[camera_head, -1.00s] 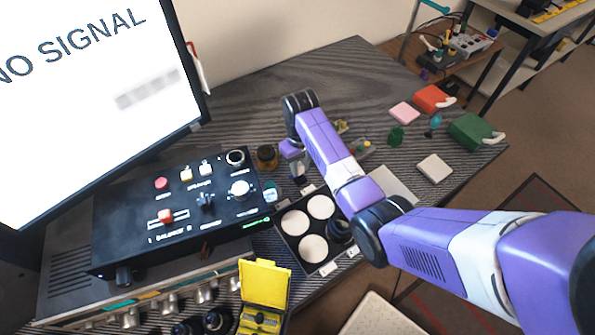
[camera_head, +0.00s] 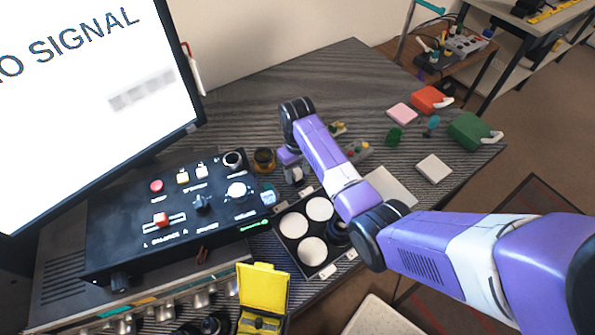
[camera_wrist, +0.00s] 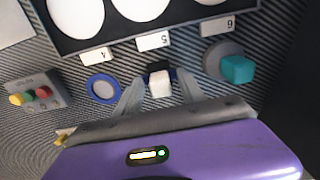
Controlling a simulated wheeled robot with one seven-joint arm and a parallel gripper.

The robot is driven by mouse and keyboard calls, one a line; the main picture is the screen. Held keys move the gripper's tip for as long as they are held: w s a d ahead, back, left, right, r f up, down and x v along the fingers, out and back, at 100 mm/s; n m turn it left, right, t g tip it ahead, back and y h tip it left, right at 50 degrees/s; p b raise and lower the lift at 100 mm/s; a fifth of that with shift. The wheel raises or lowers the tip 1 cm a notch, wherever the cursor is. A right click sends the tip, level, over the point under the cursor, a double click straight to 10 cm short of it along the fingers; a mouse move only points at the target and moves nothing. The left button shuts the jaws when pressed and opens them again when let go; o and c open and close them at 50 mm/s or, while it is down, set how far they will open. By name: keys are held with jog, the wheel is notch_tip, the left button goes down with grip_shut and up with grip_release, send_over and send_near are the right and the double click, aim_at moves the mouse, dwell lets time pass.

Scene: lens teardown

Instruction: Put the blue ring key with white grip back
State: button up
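My gripper (camera_wrist: 160,86) points down at the striped table top beside the tray's far edge. Between its fingers is a white grip (camera_wrist: 160,88) with dark blue at its sides, which I take for the blue ring key. The fingers seem closed on it; how much of the key lies below is hidden. In the head view my gripper (camera_head: 293,174) is small, left above the tray. A blue ring with a grey middle (camera_wrist: 103,88) lies just left of the fingers in the wrist view, near label 4. A teal grip on a grey disc (camera_wrist: 237,68) stands to the right, near label 6.
The black tray (camera_head: 277,240) with white discs is close in front of my gripper. The black control box (camera_head: 125,215) is at left. A small button box (camera_wrist: 36,94) lies left in the wrist view. A yellow case (camera_head: 263,285) stands open in front.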

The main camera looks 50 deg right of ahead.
aim_at(297, 171)
jog(key=shift+r, duration=0.1)
notch_tip(297, 171, up, 13)
jog(key=shift+p, duration=0.4)
dwell(0.7)
